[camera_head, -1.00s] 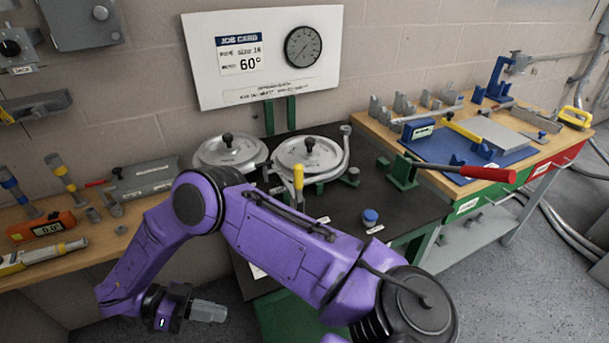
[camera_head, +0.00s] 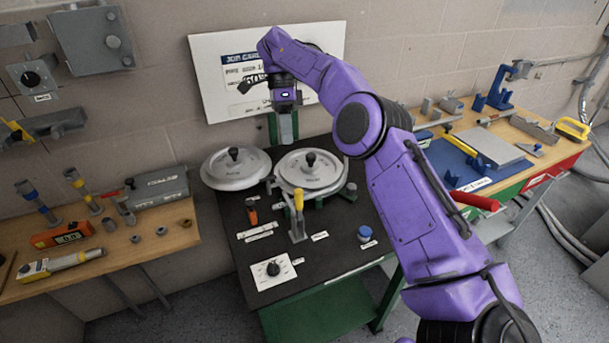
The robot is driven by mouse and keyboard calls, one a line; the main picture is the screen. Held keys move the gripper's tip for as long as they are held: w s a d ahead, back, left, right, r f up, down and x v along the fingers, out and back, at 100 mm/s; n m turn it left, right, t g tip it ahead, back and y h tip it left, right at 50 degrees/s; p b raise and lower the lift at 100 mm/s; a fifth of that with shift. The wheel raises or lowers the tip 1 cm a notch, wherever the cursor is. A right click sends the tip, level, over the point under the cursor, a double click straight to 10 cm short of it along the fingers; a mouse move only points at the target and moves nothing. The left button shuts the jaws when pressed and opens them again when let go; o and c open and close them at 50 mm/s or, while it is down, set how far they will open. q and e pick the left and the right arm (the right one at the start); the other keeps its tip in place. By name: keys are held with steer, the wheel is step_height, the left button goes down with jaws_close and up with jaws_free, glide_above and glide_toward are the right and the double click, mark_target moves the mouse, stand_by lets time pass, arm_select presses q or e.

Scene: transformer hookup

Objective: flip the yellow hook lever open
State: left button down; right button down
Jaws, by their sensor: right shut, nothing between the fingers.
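A lever with a yellow grip (camera_head: 299,199) stands upright on a grey base on the black-topped bench (camera_head: 330,240), in front of the right-hand round grey disc (camera_head: 325,175). It is the yellow lever that I see on this bench; no hook shape can be made out on it. My right gripper (camera_head: 287,138) points downward in front of the job card board, above and behind the lever. It is shut and empty, clear of the lever. My left gripper is out of view.
A second grey disc (camera_head: 222,168) lies to the left. A blue-capped item (camera_head: 365,233) and a white dial plate (camera_head: 273,268) are on the bench front. A red handle (camera_head: 478,201) juts out at right. The white job card board (camera_head: 217,85) is behind my gripper.

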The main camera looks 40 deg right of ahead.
mark_target(299, 199)
steer(key=s+a+f+b, duration=0.2)
steer(key=s+f+b, duration=0.3)
steer(key=s+f, duration=0.2)
step_height(299, 199, down, 2)
steer(key=shift+s+a+f, duration=0.15)
steer(key=shift+a, duration=0.25)
